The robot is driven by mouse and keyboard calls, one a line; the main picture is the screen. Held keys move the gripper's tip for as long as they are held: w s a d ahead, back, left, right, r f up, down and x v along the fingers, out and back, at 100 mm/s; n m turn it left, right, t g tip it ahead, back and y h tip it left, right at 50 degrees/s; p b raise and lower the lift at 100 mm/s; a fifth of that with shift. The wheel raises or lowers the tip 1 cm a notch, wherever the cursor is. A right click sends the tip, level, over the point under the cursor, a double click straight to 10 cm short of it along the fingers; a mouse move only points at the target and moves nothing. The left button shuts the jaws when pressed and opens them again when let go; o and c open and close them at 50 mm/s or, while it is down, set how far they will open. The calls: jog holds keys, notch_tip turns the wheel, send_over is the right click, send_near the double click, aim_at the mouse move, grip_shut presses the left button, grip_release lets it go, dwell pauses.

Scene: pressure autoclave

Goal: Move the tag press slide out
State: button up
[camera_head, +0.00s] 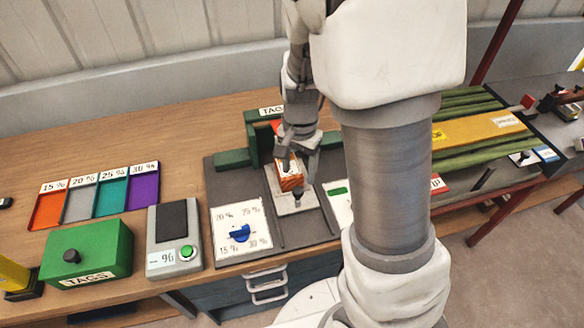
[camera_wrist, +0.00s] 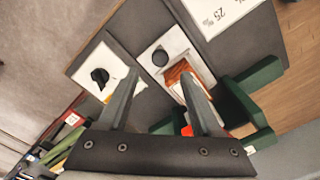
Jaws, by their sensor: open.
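The tag press slide (camera_head: 292,207) is a pale grey plate with a dark knob (camera_head: 297,195) at its front end, lying in the dark press base (camera_head: 233,188). An orange, wood-grained block (camera_head: 291,181) rests on it behind the knob. The slide also shows in the wrist view (camera_wrist: 187,43), with its knob (camera_wrist: 160,57) beyond the fingertips. My gripper (camera_head: 300,170) is over the slide, close behind the knob. In the wrist view its two fingers (camera_wrist: 160,76) are apart with nothing clearly held. The right finger hides part of the block.
Green press blocks (camera_head: 252,140) stand behind the slide. A white dial panel (camera_head: 240,228) lies left of it. A grey device with a green button (camera_head: 187,252), a green TAGS box (camera_head: 88,250) and coloured trays (camera_head: 144,188) are farther left. My arm hides the area to the right.

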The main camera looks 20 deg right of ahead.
aim_at(298, 190)
notch_tip(298, 190, down, 7)
jog(key=shift+r+b, duration=0.1)
jog(key=shift+b, duration=0.35)
grip_shut()
dwell(1.2)
